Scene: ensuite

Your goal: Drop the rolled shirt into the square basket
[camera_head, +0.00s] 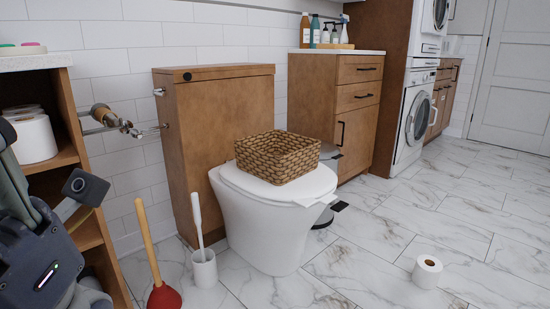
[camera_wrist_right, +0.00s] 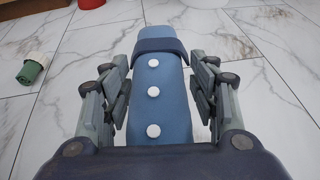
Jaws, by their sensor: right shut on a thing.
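The square woven basket (camera_head: 278,157) sits upright on the closed lid of the white toilet (camera_head: 265,215). The rolled shirt (camera_wrist_right: 163,100) is blue with white buttons and a darker band near its far end. It lies lengthwise between the fingers of my right gripper (camera_wrist_right: 160,88), which is shut on it above the tiled floor in the right wrist view. The shirt and right gripper are not in the head view. My left gripper (camera_head: 45,250) is partly seen at the left edge of the head view; its fingertips are not clear.
A plunger (camera_head: 163,290) and a toilet brush (camera_head: 203,265) stand left of the toilet. A shelf unit (camera_head: 70,150) is at the left, a wooden cabinet (camera_head: 335,110) behind right. A paper roll (camera_head: 427,271) stands on otherwise open floor at right.

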